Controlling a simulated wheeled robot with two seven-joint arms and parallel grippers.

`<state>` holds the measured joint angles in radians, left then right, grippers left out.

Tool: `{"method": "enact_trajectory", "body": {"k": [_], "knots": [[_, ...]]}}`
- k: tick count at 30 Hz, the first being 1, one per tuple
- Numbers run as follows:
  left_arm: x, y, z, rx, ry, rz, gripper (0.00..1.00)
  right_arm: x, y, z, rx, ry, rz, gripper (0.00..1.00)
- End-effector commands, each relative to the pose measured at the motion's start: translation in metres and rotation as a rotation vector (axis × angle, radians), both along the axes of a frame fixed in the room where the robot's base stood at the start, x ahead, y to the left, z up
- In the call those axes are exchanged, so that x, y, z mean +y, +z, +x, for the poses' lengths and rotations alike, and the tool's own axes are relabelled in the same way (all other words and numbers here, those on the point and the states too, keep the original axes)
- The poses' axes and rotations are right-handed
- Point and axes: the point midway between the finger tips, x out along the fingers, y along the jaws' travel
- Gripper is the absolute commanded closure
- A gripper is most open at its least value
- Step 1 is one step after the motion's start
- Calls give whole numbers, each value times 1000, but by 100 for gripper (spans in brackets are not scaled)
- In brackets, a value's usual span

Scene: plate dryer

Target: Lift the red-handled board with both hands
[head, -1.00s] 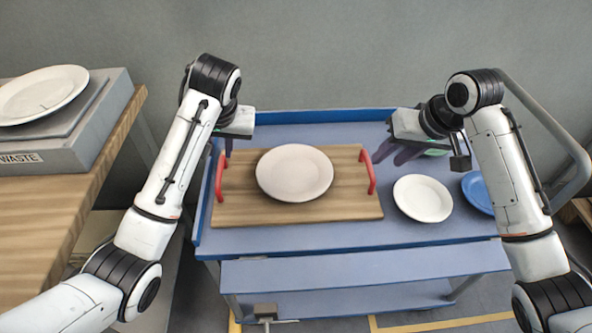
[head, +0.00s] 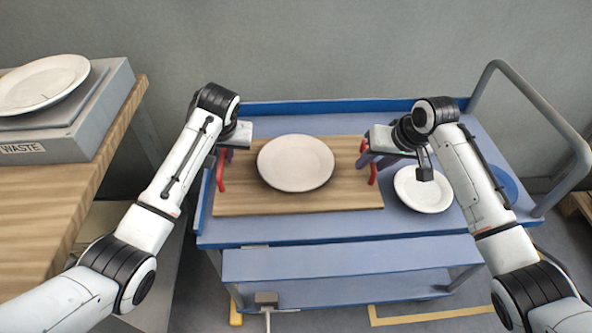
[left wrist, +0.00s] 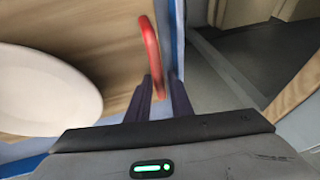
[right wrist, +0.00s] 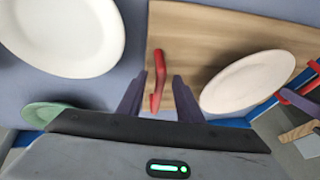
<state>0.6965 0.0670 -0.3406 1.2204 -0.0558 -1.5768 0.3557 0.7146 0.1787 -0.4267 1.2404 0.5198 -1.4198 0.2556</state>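The wooden board (head: 345,192) lies flat on the blue cart, with a white plate (head: 296,163) on it. Its left red handle (head: 221,172) also shows in the left wrist view (left wrist: 149,45); its right red handle (head: 373,172) also shows in the right wrist view (right wrist: 157,75). My left gripper (head: 223,155) is open at the left handle, its fingers on either side of the bar. My right gripper (head: 370,158) is open at the right handle, one finger on each side, with gaps visible in the right wrist view.
The blue cart (head: 330,236) has a raised back edge and a grey push rail (head: 535,100) at right. A white plate (head: 422,189) and a blue plate (head: 503,183) lie right of the board. A wooden table (head: 50,190) with a WASTE box (head: 75,130) stands left.

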Motion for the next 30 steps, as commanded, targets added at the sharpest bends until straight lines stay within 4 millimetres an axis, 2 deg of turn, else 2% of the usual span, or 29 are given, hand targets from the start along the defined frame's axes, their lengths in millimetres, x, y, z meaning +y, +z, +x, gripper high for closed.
{"method": "enact_trajectory", "body": {"k": [12, 15, 18, 30], "knots": [[2, -6, 3, -1, 0, 0, 82, 2, -6, 3, -1, 1, 0, 69], [2, -6, 2, -1, 0, 0, 99, 2, -6, 3, -1, 1, 0, 86], [2, -6, 2, -1, 0, 0, 100, 2, -6, 3, -1, 1, 0, 100], [1, -6, 2, 0, 0, -1, 100, 2, -6, 2, -1, 1, 0, 100]]}}
